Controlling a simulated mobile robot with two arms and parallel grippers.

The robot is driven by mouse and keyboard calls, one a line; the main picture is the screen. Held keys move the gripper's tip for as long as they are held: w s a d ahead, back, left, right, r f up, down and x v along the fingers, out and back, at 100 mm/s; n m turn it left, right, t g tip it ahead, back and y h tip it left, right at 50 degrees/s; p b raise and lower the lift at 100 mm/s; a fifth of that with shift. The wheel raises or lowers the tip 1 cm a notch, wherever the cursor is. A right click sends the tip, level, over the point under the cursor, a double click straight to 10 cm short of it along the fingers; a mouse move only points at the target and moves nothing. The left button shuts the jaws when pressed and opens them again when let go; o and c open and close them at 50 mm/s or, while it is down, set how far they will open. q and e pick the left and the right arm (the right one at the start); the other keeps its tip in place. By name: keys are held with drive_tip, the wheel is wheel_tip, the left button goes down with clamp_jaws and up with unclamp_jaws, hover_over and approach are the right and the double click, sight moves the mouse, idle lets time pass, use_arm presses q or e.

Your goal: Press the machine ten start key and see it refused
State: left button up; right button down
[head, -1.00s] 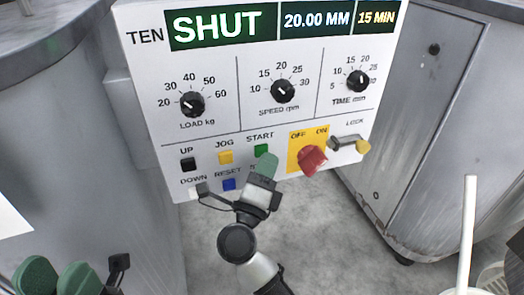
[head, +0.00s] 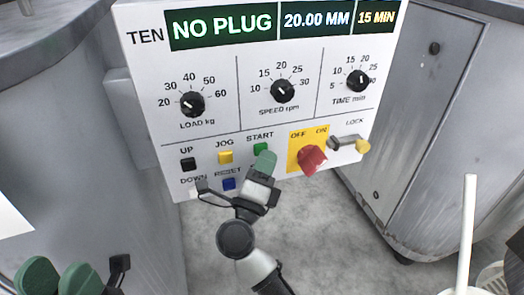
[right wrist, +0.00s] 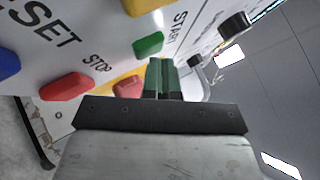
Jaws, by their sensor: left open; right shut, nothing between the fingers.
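The machine ten panel (head: 220,120) faces me in the head view, and its display (head: 222,26) reads NO PLUG, with 20.00 MM and 15 MIN beside it. The green START key (head: 261,148) sits in the upper key row; it also shows in the right wrist view (right wrist: 148,45). My right gripper (head: 265,162) is shut and empty, its green fingertips just below the START key. In the right wrist view a small gap seems to separate tips and key, but contact is hard to tell. My left gripper (head: 55,278) is open at the bottom left, away from the panel.
A red switch (head: 313,159) on a yellow OFF/ON plate and a LOCK lever (head: 350,143) are right of START. Yellow JOG (head: 225,157), black UP (head: 188,164) and blue RESET (head: 229,184) keys are left. A white rod (head: 467,235) stands at lower right.

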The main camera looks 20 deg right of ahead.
drive_tip(key=shift+s, duration=0.15)
drive_tip(key=shift+s+p, duration=0.35)
drive_tip(key=shift+s, duration=0.35)
drive_tip(key=s+p, duration=0.1)
drive_tip(key=s, duration=0.4)
drive_tip(key=shift+d, duration=0.1)
idle(0.7)
